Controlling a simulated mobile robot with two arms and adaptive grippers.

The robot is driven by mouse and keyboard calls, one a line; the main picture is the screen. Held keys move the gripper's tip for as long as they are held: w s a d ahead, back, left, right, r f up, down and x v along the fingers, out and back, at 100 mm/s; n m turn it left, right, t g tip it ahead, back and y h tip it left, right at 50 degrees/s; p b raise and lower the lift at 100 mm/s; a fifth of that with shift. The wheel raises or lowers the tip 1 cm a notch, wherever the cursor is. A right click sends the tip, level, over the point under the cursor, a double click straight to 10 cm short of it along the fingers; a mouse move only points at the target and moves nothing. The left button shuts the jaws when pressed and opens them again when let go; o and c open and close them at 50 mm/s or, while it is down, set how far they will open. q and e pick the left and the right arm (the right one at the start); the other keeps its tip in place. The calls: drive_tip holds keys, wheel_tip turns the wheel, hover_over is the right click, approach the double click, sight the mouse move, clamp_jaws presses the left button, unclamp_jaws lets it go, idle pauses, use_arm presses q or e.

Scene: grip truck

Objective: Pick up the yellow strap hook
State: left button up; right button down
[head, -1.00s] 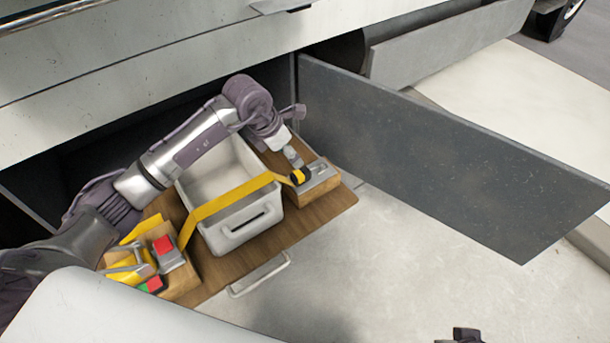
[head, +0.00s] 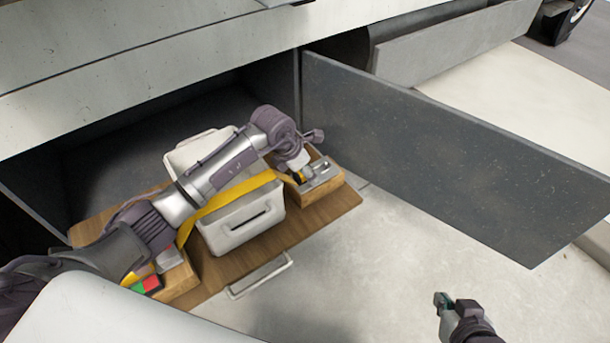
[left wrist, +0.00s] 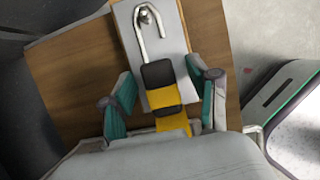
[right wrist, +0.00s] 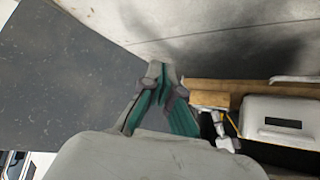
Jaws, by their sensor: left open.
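The yellow strap hook (left wrist: 158,75) shows in the left wrist view as a black end piece on a yellow strap, with a bent metal hook (left wrist: 138,32) lying over a grey plate. My left gripper (left wrist: 160,85) is open, one finger on each side of the black piece, with visible gaps. In the head view, the yellow strap (head: 230,195) runs across a white bin to the wooden block where my left gripper (head: 300,174) is; the arm hides part of the bin. My right gripper (head: 444,302) is apart, low on the right; its fingertips meet in the right wrist view (right wrist: 165,75).
The white bin (head: 243,222) sits on a wooden board (head: 225,266) with a front handle (head: 260,276). A grey open door panel (head: 440,150) stands just right of the block. Red and green blocks (head: 150,284) lie at the left. The floor in front is clear.

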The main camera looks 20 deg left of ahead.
use_arm(q)
clamp_jaws()
idle(0.3)
drive_tip(key=shift+r, duration=0.1)
